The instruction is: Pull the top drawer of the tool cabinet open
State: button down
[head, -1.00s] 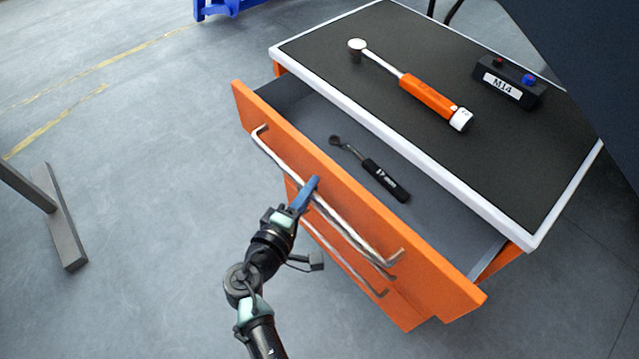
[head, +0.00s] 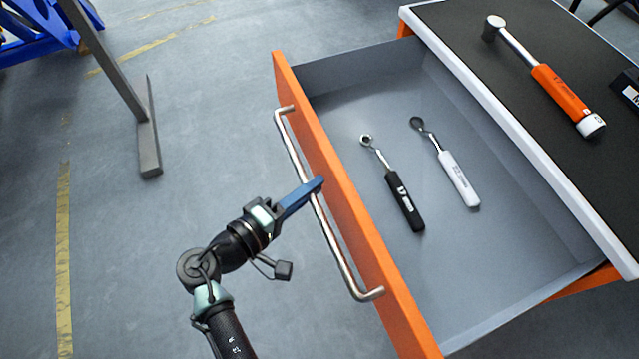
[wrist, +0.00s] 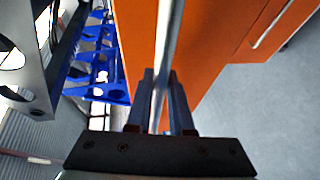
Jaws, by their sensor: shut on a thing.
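The top drawer (head: 340,205) of the orange tool cabinet stands far out, and its grey inside shows. Its long metal bar handle (head: 343,262) runs along the front. My gripper (head: 312,188) is shut on the handle near its middle. In the wrist view the handle (wrist: 165,50) runs between the two fingers (wrist: 160,100). A black-handled wrench (head: 404,200) and a white-handled wrench (head: 458,180) lie in the drawer. The cabinet's dark top with a white rim (head: 520,145) is at the right.
An orange torque wrench (head: 560,92) and a partly cut-off black box (head: 627,88) lie on the cabinet top. A grey stand (head: 148,140) and a blue frame (head: 40,40) stand at the left.

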jog(key=shift+a, duration=0.25)
jog(key=c, duration=0.8)
grip_release()
jog(key=b+v, duration=0.1)
jog(key=v, duration=1.2)
jog(key=shift+d+r, duration=0.1)
